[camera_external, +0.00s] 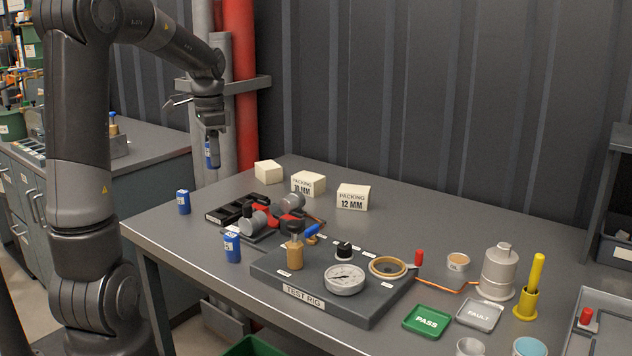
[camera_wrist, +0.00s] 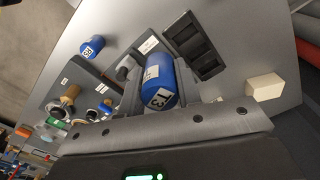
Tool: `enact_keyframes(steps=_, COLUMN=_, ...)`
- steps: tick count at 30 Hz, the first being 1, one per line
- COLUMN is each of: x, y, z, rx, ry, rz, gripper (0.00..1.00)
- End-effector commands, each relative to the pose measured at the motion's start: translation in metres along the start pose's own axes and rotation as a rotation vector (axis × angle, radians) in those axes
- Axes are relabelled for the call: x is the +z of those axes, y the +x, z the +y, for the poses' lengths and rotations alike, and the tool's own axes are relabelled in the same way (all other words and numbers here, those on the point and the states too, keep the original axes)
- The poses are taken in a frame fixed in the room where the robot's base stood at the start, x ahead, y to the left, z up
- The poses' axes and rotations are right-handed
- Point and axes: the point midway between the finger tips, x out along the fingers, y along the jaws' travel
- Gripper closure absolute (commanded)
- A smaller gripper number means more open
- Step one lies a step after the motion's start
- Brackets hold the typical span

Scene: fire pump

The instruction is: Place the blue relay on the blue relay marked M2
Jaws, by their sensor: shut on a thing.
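My gripper (camera_external: 212,137) is shut on a blue relay (camera_external: 211,157), held in the air above the far left part of the table. In the wrist view the held relay (camera_wrist: 158,82) is a blue cylinder with white labels; its end label looks like T3. A second blue relay (camera_external: 232,249) stands upright at the table's front edge, left of the test rig; its label seems to hold a 5. A third blue relay (camera_external: 183,203) stands upright near the left corner, its mark too small to read. I cannot tell which relay is marked M2.
The dark test rig (camera_external: 318,290) with a gauge sits mid-table. A black tray and grey-red pump parts (camera_external: 252,222) lie behind the front blue relay. Cream packing blocks (camera_external: 308,183) stand at the back. Red and grey pipes (camera_external: 240,85) rise by the wall behind my gripper.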

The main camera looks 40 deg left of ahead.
Motion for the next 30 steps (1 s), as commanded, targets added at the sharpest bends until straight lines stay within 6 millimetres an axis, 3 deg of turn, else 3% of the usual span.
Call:
enact_keyframes(steps=3, x=0.002, y=-0.006, z=-0.024, rx=0.0, ry=-0.049, rz=0.0, gripper=0.92)
enact_keyframes(steps=8, x=0.009, y=-0.003, z=-0.044, rx=0.001, ry=-0.075, rz=-0.001, gripper=0.92)
enact_keyframes(steps=21, x=0.056, y=0.052, z=-0.122, rx=0.002, ry=-0.075, rz=-0.001, gripper=0.92)
enact_keyframes(steps=30, x=0.064, y=0.07, z=-0.135, rx=0.002, ry=-0.071, rz=-0.001, gripper=0.92)
